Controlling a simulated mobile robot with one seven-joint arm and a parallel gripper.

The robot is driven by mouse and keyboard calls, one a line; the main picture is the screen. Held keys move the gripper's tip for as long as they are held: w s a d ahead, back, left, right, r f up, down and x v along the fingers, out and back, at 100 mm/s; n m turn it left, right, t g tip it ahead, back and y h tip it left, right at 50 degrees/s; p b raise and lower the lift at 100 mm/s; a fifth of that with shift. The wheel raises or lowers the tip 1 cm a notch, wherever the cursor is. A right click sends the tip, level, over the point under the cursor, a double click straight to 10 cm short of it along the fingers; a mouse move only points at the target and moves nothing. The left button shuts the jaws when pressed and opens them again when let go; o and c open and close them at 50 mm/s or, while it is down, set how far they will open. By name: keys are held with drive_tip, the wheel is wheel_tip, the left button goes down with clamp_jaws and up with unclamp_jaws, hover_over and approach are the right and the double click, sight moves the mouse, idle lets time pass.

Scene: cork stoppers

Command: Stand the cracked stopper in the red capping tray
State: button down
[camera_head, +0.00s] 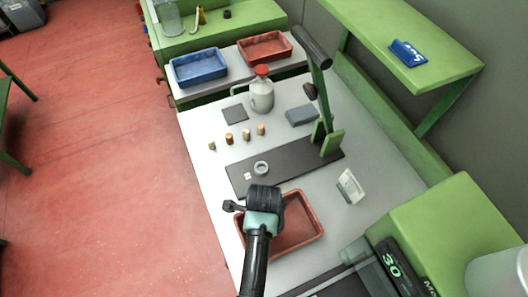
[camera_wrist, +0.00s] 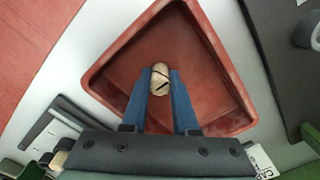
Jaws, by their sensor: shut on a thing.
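In the wrist view, my gripper (camera_wrist: 160,84) is shut on a pale cork stopper (camera_wrist: 160,72) with a dark crack across it. The stopper is held between the two blue fingers, above the inside of the red tray (camera_wrist: 225,62). I cannot tell whether it touches the tray floor or how upright it is. In the head view, this red tray (camera_head: 317,222) lies at the near part of the white table, partly hidden by my wrist. The fingers and the held stopper are hidden there behind my gripper's body.
Several other stoppers (camera_head: 229,138) stand in a row beyond the dark mat (camera_head: 295,160). A green press (camera_head: 330,140) and a grey ring (camera_head: 261,168) are on the mat. A white card (camera_head: 350,186) stands right of the tray. Another red tray (camera_head: 265,48) and a blue tray (camera_head: 199,68) are farther back.

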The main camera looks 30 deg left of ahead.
drive_tip(key=c, duration=0.7)
unclamp_jaws()
wheel_tip(320, 180, up, 12)
drive_tip(key=shift+r, duration=0.15)
